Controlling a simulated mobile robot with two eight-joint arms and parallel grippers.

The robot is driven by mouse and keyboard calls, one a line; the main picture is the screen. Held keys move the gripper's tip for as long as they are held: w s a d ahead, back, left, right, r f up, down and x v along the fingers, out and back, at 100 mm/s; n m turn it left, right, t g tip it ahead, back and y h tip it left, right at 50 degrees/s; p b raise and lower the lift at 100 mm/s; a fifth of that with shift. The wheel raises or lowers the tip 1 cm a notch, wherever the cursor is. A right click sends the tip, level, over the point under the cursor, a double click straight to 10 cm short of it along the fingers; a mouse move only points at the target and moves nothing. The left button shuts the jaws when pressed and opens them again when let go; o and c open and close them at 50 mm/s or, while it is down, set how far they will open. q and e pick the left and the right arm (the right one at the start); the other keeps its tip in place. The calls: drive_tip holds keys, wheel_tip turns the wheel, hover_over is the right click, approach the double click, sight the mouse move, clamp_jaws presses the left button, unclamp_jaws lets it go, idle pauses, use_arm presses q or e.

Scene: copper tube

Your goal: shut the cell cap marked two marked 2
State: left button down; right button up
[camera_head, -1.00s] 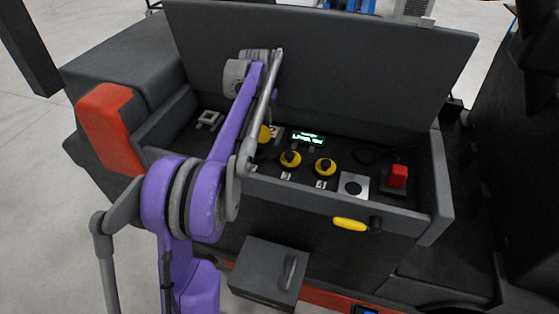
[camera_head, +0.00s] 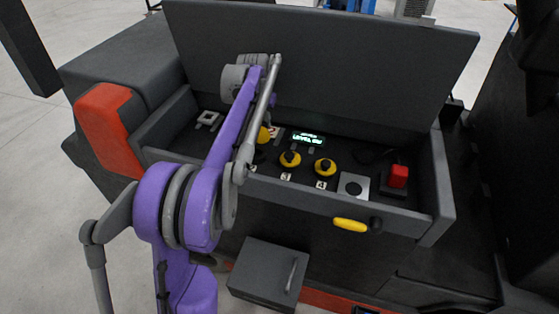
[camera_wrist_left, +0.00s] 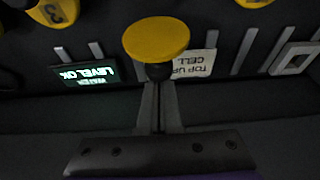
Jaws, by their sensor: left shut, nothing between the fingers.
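The cell cap marked two is a yellow disc (camera_wrist_left: 157,38) with a dark part below it in the left wrist view. In the head view a yellow piece of this cap (camera_head: 263,134) shows behind my arm; it looks tipped up, unlike the flatter caps to its right. My left gripper (camera_wrist_left: 158,88) is shut and empty, its fingertips close to the dark part under the disc. Whether they touch it I cannot tell. In the head view my arm hides the fingertips and part of the cap. My right gripper is not in view.
Cap 3 (camera_head: 290,158) and cap 4 (camera_head: 326,167) stand to the right in the tray. A lit display (camera_head: 308,138) lies behind them. A red block (camera_head: 398,175) is at the right end. The raised lid (camera_head: 330,60) stands behind; the front wall rises nearer me.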

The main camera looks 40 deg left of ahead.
sight(260, 129)
use_arm(q)
drive_tip(key=shift+s+d+f, duration=0.25)
drive_tip(key=shift+s, duration=0.4)
drive_tip(key=shift+s+d, duration=0.25)
drive_tip(key=shift+s, duration=0.4)
drive_tip(key=shift+s+a+b, duration=0.15)
drive_tip(key=shift+s+b, duration=0.15)
drive_tip(key=shift+s, duration=0.05)
drive_tip(key=shift+s+d+r, duration=0.15)
drive_tip(key=shift+s+d, duration=0.15)
drive_tip(key=shift+s, duration=0.2)
drive_tip(key=shift+s+d, duration=0.3)
drive_tip(key=shift+s, duration=0.65)
drive_tip(key=shift+s+d, duration=0.25)
drive_tip(key=shift+s, duration=0.75)
drive_tip(key=shift+s+d, duration=0.1)
drive_tip(key=shift+s, duration=0.05)
